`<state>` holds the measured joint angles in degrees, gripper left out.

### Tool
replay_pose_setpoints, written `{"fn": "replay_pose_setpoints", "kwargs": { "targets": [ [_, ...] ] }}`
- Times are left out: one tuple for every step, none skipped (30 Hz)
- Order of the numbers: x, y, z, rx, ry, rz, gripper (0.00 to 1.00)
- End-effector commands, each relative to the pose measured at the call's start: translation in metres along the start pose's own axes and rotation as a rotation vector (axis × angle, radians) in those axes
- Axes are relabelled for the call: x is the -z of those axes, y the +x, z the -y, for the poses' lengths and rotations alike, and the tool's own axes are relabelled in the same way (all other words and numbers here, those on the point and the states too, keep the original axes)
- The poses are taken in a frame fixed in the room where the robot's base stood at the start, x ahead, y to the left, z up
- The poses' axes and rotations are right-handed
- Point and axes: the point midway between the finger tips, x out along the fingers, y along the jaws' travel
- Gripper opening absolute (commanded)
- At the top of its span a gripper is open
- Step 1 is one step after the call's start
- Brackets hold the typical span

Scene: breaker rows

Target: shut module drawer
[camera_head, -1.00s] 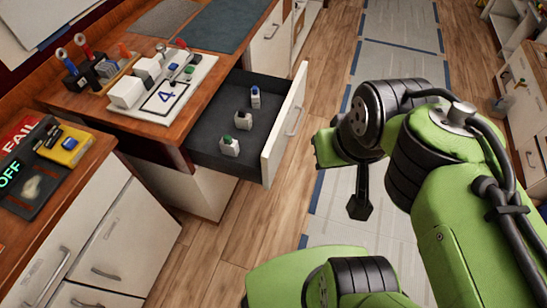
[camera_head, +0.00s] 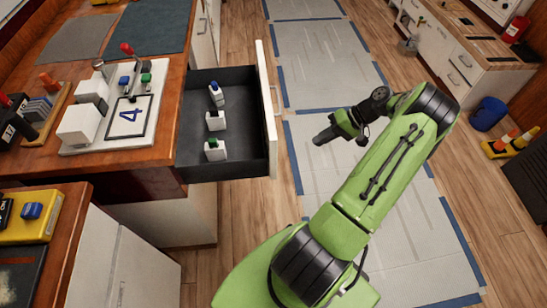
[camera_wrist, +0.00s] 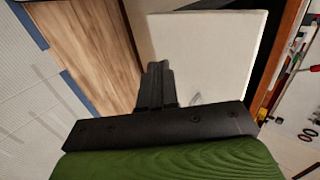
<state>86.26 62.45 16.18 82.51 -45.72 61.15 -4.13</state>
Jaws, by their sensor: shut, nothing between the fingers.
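The module drawer (camera_head: 187,165) stands pulled out from the wooden-topped cabinet in the head view.
On the counter (camera_head: 60,155) stands a white board (camera_head: 110,125) marked 4, with switches. A yellow box (camera_head: 35,215) sits on the nearer cabinet. The taped floor (camera_head: 320,65) right of the drawer is clear.

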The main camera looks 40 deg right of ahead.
Motion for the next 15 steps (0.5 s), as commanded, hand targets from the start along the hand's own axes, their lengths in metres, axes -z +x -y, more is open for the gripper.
{"fn": "replay_pose_setpoints", "kwargs": {
  "targets": [
    [0.000,0.009,0.000,0.000,-0.002,0.005,0.00],
    [0.000,0.015,0.000,0.000,-0.001,0.006,0.00],
    [-0.001,0.023,0.000,-0.001,0.000,0.007,0.00],
    [0.000,0.030,0.000,0.000,-0.001,0.007,0.00],
    [-0.001,0.037,-0.001,0.000,0.000,0.008,0.00],
    [-0.001,0.046,-0.001,-0.001,0.000,0.008,0.00],
    [-0.001,0.053,-0.001,-0.001,0.001,0.007,0.00],
    [-0.001,0.059,-0.001,0.000,0.000,0.007,0.00],
    [-0.001,0.069,-0.001,-0.001,0.000,0.008,0.00],
    [-0.001,0.075,-0.001,-0.002,0.001,0.007,0.00],
    [-0.001,0.082,-0.001,-0.001,0.001,0.008,0.00],
    [-0.001,0.090,-0.001,-0.001,0.000,0.007,0.00],
    [-0.001,0.097,-0.001,-0.001,0.000,0.008,0.00],
    [-0.001,0.101,0.002,-0.002,-0.001,0.006,0.00],
    [-0.001,0.106,0.009,-0.003,-0.003,0.006,0.00]
  ]
}}
